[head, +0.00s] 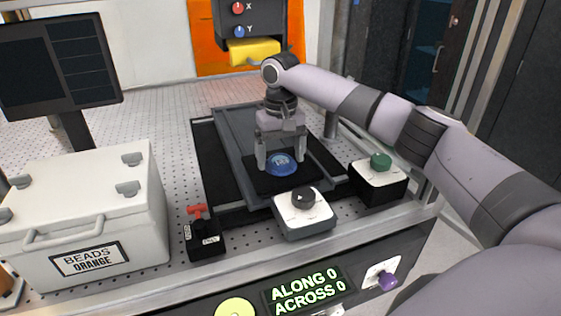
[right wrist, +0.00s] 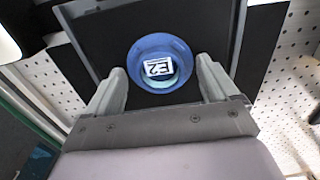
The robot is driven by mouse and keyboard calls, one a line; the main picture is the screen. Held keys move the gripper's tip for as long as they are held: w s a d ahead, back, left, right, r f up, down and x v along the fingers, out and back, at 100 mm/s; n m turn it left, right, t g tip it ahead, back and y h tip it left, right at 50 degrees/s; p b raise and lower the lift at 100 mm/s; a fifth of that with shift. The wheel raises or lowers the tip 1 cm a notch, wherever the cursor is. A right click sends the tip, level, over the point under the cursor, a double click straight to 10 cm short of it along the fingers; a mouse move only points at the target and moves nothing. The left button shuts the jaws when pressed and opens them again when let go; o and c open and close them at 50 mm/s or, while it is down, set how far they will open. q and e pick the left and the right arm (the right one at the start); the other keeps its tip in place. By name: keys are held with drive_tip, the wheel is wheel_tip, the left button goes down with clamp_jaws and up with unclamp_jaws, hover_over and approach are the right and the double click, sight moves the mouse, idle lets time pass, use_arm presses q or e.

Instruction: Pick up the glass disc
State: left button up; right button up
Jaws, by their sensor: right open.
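The glass disc (head: 281,163) is round and blue and lies flat on the dark stage in the middle of the bench. In the right wrist view the disc (right wrist: 160,64) shows a white label reading E2. My right gripper (head: 279,165) is open above the stage, with a finger on each side of the disc. In the right wrist view the fingers of my right gripper (right wrist: 162,85) stand apart from the disc, with gaps at both sides. My left gripper is not in view.
A white box (head: 82,215) labelled BEADS ORANGE stands at left. Control boxes with a black knob (head: 303,197), a green knob (head: 381,161) and a red switch (head: 197,211) line the front. A yellow block (head: 254,52) hangs under the housing behind.

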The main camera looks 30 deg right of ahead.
sight(280, 159)
drive_tip(key=c, duration=1.2)
drive_tip(key=shift+o, duration=0.2)
drive_tip(key=shift+r, duration=0.15)
wheel_tip(280, 159, up, 20)
drive_tip(key=shift+f, duration=0.2)
